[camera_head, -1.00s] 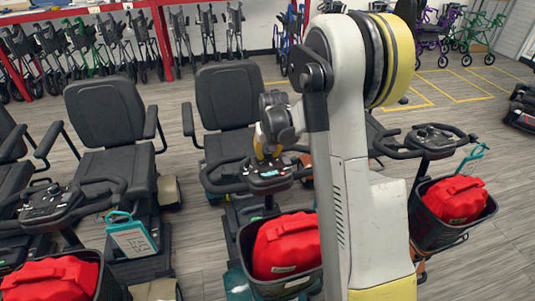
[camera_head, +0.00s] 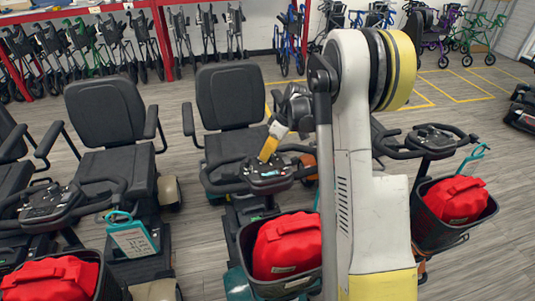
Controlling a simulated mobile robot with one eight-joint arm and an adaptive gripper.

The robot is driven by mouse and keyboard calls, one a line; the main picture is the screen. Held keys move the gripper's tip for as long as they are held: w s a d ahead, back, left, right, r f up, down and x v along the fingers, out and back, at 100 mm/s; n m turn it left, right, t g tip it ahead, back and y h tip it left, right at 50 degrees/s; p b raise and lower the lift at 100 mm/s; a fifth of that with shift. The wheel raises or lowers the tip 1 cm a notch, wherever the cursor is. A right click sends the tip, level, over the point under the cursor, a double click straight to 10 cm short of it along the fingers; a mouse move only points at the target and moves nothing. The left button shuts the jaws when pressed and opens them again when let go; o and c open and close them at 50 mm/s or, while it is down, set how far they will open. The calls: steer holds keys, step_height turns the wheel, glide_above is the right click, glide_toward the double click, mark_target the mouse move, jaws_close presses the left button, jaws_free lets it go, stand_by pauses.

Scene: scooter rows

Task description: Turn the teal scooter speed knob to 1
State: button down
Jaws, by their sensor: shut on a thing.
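The teal scooter (camera_head: 238,280) stands in the middle, with teal bodywork showing low beside its front basket. Its dark control console (camera_head: 266,185) sits between the looped handlebars. My gripper (camera_head: 265,158), with a yellow finger part, comes down onto the top of the console from the upper right. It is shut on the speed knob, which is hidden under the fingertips. The dial marks and the knob's setting are too small to read.
A red bag (camera_head: 287,245) fills the scooter's basket. Another scooter (camera_head: 45,205) stands left with a teal-handled tag (camera_head: 132,240), and one stands right (camera_head: 432,140). The black seat (camera_head: 228,98) is behind the console. Walkers line the back wall.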

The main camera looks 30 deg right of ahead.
steer(key=shift+n, duration=0.6)
steer(key=c, duration=1.1)
jaws_free()
steer(key=v, duration=1.2)
steer(key=shift+w+d, duration=0.2)
